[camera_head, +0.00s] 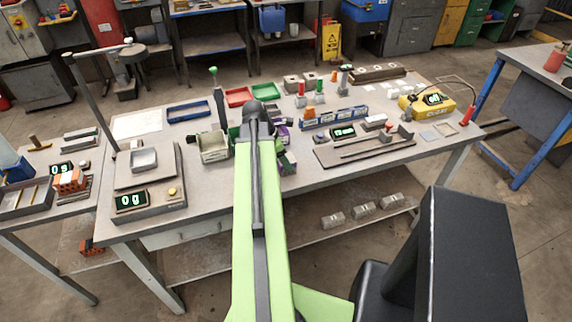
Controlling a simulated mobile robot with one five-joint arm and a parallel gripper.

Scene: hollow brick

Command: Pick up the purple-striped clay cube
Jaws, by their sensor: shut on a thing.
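My green arm reaches up and forward over the main table, and its dark wrist joint hides much of what lies behind it. My gripper (281,148) is small and partly hidden just right of the arm, near the table's front edge. It is shut on a small greyish block with a purple band, which looks like the purple-striped clay cube (288,161). Whether the cube touches the table cannot be told. Another purple patch shows just behind the wrist, and I cannot tell what it belongs to.
A pale bin (213,154) stands left of the arm. A scale (143,190) reading 0 g is further left. A dark tray with rods (365,148) lies to the right. Blue (188,111), red (238,97) and green (266,91) trays lie behind. A yellow meter (428,105) stands far right.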

